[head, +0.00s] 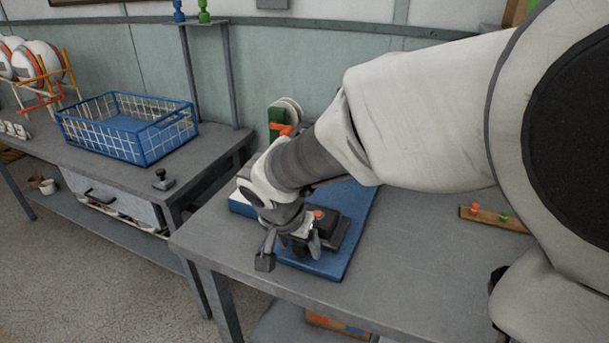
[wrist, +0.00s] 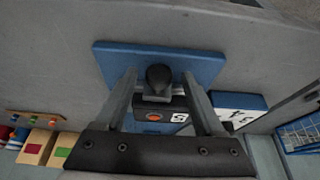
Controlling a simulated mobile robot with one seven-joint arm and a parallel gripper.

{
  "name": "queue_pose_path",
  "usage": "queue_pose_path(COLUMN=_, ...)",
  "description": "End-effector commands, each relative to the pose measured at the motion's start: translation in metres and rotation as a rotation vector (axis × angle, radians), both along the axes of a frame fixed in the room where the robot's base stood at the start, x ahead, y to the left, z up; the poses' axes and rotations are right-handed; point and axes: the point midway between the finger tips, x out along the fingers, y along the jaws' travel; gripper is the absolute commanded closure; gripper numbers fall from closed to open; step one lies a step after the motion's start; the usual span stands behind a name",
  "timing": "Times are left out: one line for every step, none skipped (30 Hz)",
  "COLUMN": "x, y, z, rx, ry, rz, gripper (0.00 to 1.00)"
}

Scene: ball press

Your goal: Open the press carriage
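The press has a blue base (head: 352,225) on the grey table, also seen in the wrist view (wrist: 205,62). A dark carriage block (head: 331,234) with an orange button sits on the base; in the wrist view the button (wrist: 153,117) shows beside a white number label. A black rounded knob (wrist: 159,75) stands out from the block. My gripper (head: 290,250) is low at the near end of the press. In the wrist view my gripper (wrist: 160,76) is open, with one finger on each side of the knob. Contact with the knob cannot be told. My arm hides part of the press.
A green post with an orange part (head: 279,122) stands behind the press. A blue wire basket (head: 125,140) is on the left bench, with a small dark knob piece (head: 163,179) nearby. A wooden strip with coloured buttons (head: 490,217) lies right. The table between is clear.

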Motion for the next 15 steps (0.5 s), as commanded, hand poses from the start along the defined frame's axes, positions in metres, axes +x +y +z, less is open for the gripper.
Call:
queue_pose_path(x=0.0, y=0.0, z=0.0, rx=0.0, ry=0.001, rz=0.0, gripper=0.3)
queue_pose_path(x=0.0, y=0.0, z=-0.001, rx=0.0, ry=0.001, rz=0.0, gripper=0.3)
queue_pose_path(x=0.0, y=-0.001, z=-0.001, rx=-0.001, ry=0.002, rz=-0.001, gripper=0.3)
queue_pose_path(x=0.0, y=-0.001, z=-0.001, rx=-0.001, ry=0.001, rz=-0.002, gripper=0.3)
queue_pose_path(x=0.0, y=-0.001, z=-0.001, rx=-0.001, ry=0.001, rz=-0.002, gripper=0.3)
queue_pose_path(x=0.0, y=-0.001, z=-0.001, rx=-0.001, ry=0.001, rz=-0.002, gripper=0.3)
queue_pose_path(x=0.0, y=-0.001, z=0.0, rx=-0.001, ry=0.001, rz=-0.002, gripper=0.3)
queue_pose_path(x=-0.001, y=-0.001, z=0.001, rx=-0.001, ry=0.001, rz=-0.002, gripper=0.3)
queue_pose_path(x=-0.001, y=0.0, z=0.003, rx=-0.001, ry=0.001, rz=-0.002, gripper=0.3)
queue_pose_path(x=-0.002, y=0.0, z=0.005, rx=-0.001, ry=0.001, rz=-0.002, gripper=0.3)
queue_pose_path(x=-0.003, y=0.001, z=0.009, rx=0.0, ry=0.0, rz=-0.001, gripper=0.3)
queue_pose_path(x=-0.004, y=0.002, z=0.014, rx=0.0, ry=-0.001, rz=-0.001, gripper=0.3)
queue_pose_path(x=-0.006, y=0.002, z=0.019, rx=0.0, ry=-0.002, rz=-0.001, gripper=0.3)
queue_pose_path(x=-0.008, y=0.003, z=0.025, rx=0.0, ry=-0.002, rz=-0.001, gripper=0.3)
queue_pose_path(x=-0.011, y=0.004, z=0.033, rx=0.001, ry=-0.003, rz=0.0, gripper=0.3)
